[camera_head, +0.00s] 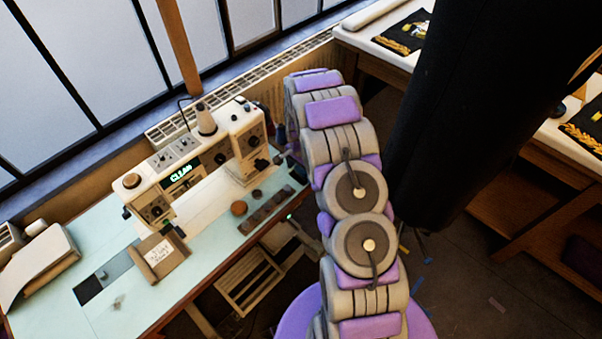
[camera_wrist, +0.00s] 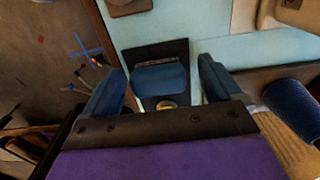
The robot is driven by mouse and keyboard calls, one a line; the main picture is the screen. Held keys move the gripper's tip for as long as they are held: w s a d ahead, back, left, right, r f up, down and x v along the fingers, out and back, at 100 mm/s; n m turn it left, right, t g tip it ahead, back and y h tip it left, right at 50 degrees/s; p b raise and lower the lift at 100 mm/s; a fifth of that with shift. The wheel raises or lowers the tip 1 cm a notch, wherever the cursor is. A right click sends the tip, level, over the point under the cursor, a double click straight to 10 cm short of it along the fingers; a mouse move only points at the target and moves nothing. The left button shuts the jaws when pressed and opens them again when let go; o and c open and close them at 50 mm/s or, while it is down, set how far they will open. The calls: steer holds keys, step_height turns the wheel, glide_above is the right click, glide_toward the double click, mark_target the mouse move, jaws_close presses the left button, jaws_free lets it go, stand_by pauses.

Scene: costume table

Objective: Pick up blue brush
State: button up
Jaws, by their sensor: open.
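My gripper (camera_wrist: 165,85) shows in the wrist view with its two dark blue fingers spread apart. A blue, block-like shape (camera_wrist: 160,77) lies between the fingers in the picture; I cannot tell whether it is the blue brush or part of my gripper. A small yellow and dark round piece (camera_wrist: 166,103) shows just below it. At the right edge a dark blue cylinder (camera_wrist: 293,102) stands near a tan, ribbed piece (camera_wrist: 287,142); I cannot tell whether either belongs to a brush. In the head view no blue brush can be made out, and my arm hides its own end.
A pale green sewing table (camera_head: 110,309) holds a cream sewing machine (camera_head: 185,165), a small lettered box (camera_head: 160,257) and a dark tray (camera_head: 266,210). A black hanging form (camera_head: 470,110) stands right of my arm. Another table (camera_head: 560,138) is behind it.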

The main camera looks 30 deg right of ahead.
steer(key=shift+d, duration=0.35)
steer(key=c, duration=0.5)
steer(key=shift+a, duration=0.25)
steer(key=c, duration=0.5)
steer(key=shift+c, duration=0.2)
steer(key=shift+d+r+p, duration=0.1)
steer(key=shift+r+p, duration=0.2)
steer(key=shift+r, duration=0.3)
steer(key=r, duration=0.2)
steer(key=shift+s+r+p, duration=0.3)
steer(key=shift+s+p, duration=0.05)
steer(key=shift+p, duration=0.05)
steer(key=s+r+p, duration=0.1)
steer(key=s+p, duration=0.1)
steer(key=s, duration=1.3)
steer(key=shift+s+a, duration=0.2)
steer(key=shift+a, duration=0.25)
